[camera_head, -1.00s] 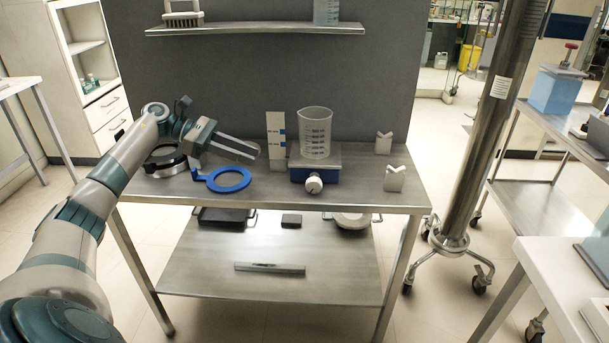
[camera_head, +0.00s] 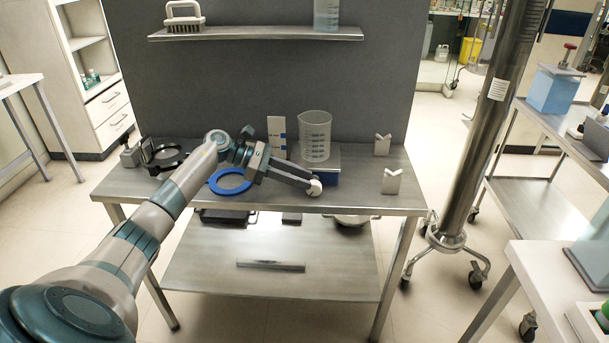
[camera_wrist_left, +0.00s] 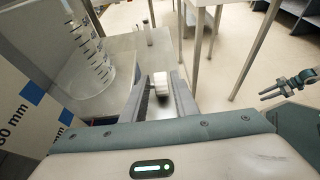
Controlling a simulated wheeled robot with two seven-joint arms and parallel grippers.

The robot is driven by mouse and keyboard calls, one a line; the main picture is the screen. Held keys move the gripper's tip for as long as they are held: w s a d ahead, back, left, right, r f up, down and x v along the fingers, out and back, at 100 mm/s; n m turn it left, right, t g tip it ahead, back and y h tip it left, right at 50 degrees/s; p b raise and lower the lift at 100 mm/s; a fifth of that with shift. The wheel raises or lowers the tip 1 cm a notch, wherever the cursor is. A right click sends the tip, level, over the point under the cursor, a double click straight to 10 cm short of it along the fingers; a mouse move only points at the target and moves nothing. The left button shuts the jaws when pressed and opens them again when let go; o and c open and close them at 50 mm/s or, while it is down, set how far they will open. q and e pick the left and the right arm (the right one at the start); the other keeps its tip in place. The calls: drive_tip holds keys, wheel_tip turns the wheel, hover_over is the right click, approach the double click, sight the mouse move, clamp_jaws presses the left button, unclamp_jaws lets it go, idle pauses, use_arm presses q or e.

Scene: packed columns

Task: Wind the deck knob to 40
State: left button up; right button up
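The white deck knob (camera_head: 315,187) is on the front of a blue-bodied stand with a steel top (camera_head: 326,158). My left gripper (camera_head: 309,181) reaches it from the left in the head view. In the left wrist view the knob (camera_wrist_left: 161,84) sits between the tips of the two spread fingers, and a firm grip on it is not visible. A clear graduated beaker (camera_head: 315,137) stands on the steel top. A white scale card with blue marks (camera_head: 277,138) stands left of it. My right gripper (camera_wrist_left: 274,88) shows only at the right of the left wrist view, its fingers apart and empty.
A blue ring (camera_head: 230,188) lies under my left arm, with a black ring clamp (camera_head: 168,157) further left. Two white V-notched blocks (camera_head: 391,182) stand on the right of the steel table (camera_head: 355,200). A grey panel rises behind; a steel pole (camera_head: 480,130) stands right.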

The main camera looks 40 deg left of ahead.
use_arm(q)
drive_tip(key=shift+w+d+f, duration=0.25)
drive_tip(key=shift+w+d, duration=0.1)
drive_tip(key=shift+d, duration=0.15)
use_arm(e)
drive_tip(key=shift+w+a+r, duration=0.15)
drive_tip(key=shift+a+r, duration=0.05)
use_arm(q)
clamp_jaws()
drive_tip(key=shift+r+y, duration=0.15)
drive_tip(key=shift+y, duration=0.25)
use_arm(e)
drive_tip(key=shift+r, duration=0.1)
